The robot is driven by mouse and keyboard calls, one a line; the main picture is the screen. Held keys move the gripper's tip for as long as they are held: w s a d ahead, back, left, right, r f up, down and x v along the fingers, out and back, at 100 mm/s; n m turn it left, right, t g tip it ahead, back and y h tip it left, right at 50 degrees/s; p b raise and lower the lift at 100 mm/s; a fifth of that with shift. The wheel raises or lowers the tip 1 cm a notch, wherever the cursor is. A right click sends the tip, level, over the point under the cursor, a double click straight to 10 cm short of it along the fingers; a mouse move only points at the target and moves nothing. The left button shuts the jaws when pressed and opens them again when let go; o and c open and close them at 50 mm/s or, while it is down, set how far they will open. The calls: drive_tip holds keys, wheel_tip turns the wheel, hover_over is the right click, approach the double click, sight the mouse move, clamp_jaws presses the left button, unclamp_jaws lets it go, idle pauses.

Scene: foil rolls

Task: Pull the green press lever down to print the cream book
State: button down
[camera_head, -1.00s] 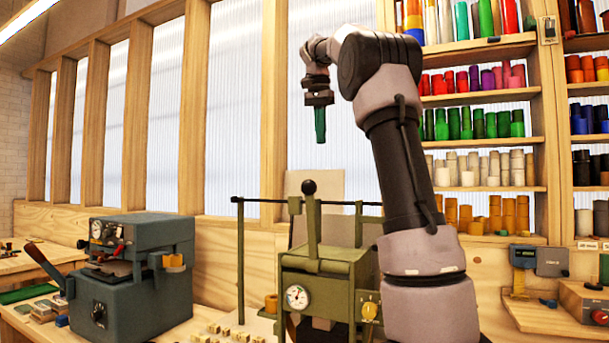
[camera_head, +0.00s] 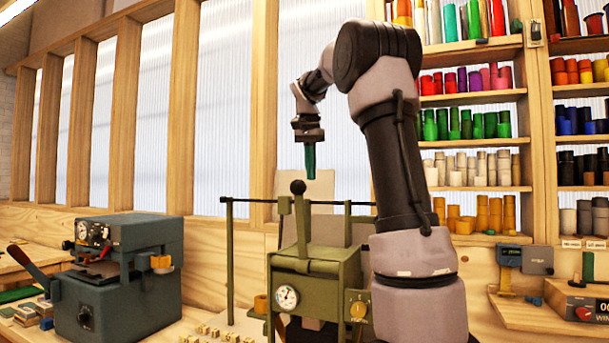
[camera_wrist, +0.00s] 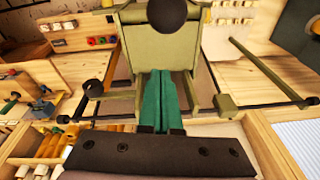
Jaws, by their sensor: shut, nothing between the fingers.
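The green press (camera_head: 318,272) stands on the bench with a round gauge on its front. Its lever (camera_head: 301,222) stands upright, topped by a dark ball knob (camera_head: 298,187). My gripper (camera_head: 310,176) points down just above and slightly right of the knob in the head view, apart from it. Its green fingers are shut and empty. In the wrist view the shut fingers (camera_wrist: 160,75) point toward the press body, and the dark knob (camera_wrist: 174,14) shows at the top edge, beyond the fingertips. I cannot make out the cream book in these frames.
A dark rail (camera_head: 345,203) runs behind the green press. Small blocks (camera_head: 215,333) lie on the bench between the machines. Shelves of coloured rolls (camera_head: 470,125) stand at the right.

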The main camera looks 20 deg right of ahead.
drive_tip(key=shift+s+a+f, duration=0.3)
drive_tip(key=shift+s+a, duration=0.2)
drive_tip(key=shift+a, duration=0.2)
drive_tip(key=shift+s+a+f, duration=0.25)
drive_tip(key=shift+s+a, duration=0.25)
drive_tip(key=shift+a, duration=0.2)
